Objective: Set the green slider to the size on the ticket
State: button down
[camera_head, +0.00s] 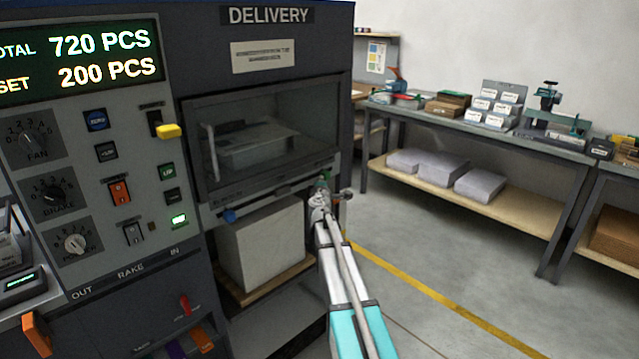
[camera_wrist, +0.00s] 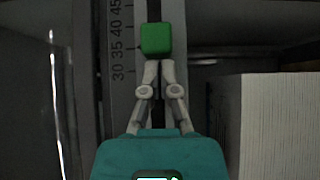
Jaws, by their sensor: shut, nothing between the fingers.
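The green slider (camera_wrist: 156,38) is a small block on a dark vertical slot in the wrist view. It sits beside the stretch of the printed scale (camera_wrist: 118,40) between 35 and 40; I cannot read its exact setting. My gripper (camera_wrist: 159,66) is shut and empty, its fingertips just below the slider in the picture. I cannot tell whether they touch it. In the head view the slider (camera_head: 324,178) is a small green spot at the delivery unit's right edge, partly hidden by my gripper (camera_head: 325,190). I cannot make out a ticket with a readable size.
A pale paper stack (camera_head: 262,245) stands on a board in the delivery unit, left of my arm. A blue knob (camera_head: 229,216) is on the rail above it. The control panel (camera_head: 85,150) is at left. Open floor and workbenches (camera_head: 460,128) lie to the right.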

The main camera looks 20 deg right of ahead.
jog(key=shift+w+d, duration=0.2)
jog(key=shift+d, duration=0.4)
jog(key=shift+w+d, duration=0.2)
jog(key=shift+d, duration=0.4)
jog(key=shift+a, duration=0.15)
jog(key=w+a+v, duration=0.1)
jog(key=a+v, duration=0.1)
jog(key=v, duration=1)
jog(key=shift+s+a, duration=0.25)
jog(key=shift+s, duration=0.05)
